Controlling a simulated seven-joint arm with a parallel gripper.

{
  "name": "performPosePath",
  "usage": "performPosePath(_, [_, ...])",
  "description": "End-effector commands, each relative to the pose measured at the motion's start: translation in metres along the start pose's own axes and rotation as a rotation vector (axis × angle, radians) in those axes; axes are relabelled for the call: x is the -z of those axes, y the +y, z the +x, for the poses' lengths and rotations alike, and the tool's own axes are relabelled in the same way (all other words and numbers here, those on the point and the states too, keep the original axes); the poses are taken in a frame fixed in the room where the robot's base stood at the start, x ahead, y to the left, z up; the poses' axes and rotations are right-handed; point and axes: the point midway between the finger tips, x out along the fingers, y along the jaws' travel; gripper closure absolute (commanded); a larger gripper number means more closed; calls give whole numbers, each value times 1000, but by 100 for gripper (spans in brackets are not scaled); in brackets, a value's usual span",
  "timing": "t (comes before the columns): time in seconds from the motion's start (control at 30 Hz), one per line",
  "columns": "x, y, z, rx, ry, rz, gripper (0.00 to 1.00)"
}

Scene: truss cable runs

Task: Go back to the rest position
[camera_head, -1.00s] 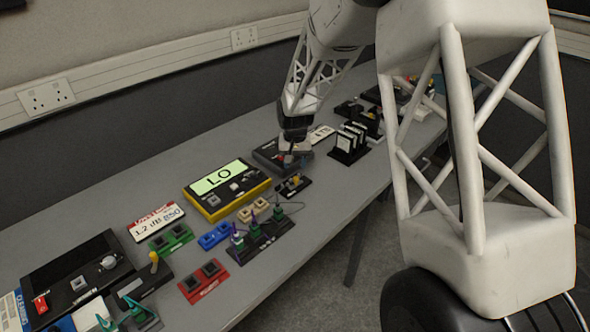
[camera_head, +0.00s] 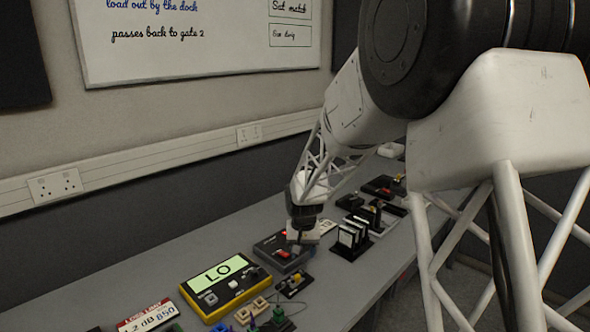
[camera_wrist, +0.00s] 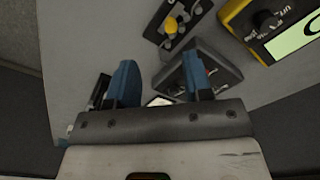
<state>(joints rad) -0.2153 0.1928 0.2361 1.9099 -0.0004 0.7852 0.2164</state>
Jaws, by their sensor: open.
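My gripper (camera_head: 301,240) is over the bench in the head view, above the dark grey box with a red part (camera_head: 277,250). In the wrist view my gripper (camera_wrist: 161,82) shows two blue fingers spread apart with nothing between them. The dark grey box (camera_wrist: 219,70) lies beneath and beside the right finger in that view. I cannot tell the exact height of the fingers above it.
A yellow tester reading "LO" (camera_head: 219,275) stands left of the gripper. A small black block with a yellow knob (camera_head: 293,284) lies in front. A black rack of upright cards (camera_head: 350,238) stands to the right. The bench's back strip (camera_head: 150,265) is clear.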

Motion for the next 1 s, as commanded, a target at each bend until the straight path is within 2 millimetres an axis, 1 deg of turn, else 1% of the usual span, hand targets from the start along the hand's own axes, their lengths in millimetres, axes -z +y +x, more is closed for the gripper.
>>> performPosePath(0.03, [-7, 5, -11, 1, 7, 1, 54])
performPosePath(0.2, [-34, 24, -42, 3, 23, 3, 54])
performPosePath(0.37, [-62, 41, -69, 5, 41, 4, 54])
performPosePath(0.5, [-89, 55, -91, 6, 54, 5, 54])
performPosePath(0.8, [-148, 84, -131, 7, 86, 8, 54])
performPosePath(1.0, [-190, 101, -151, 6, 106, 10, 54])
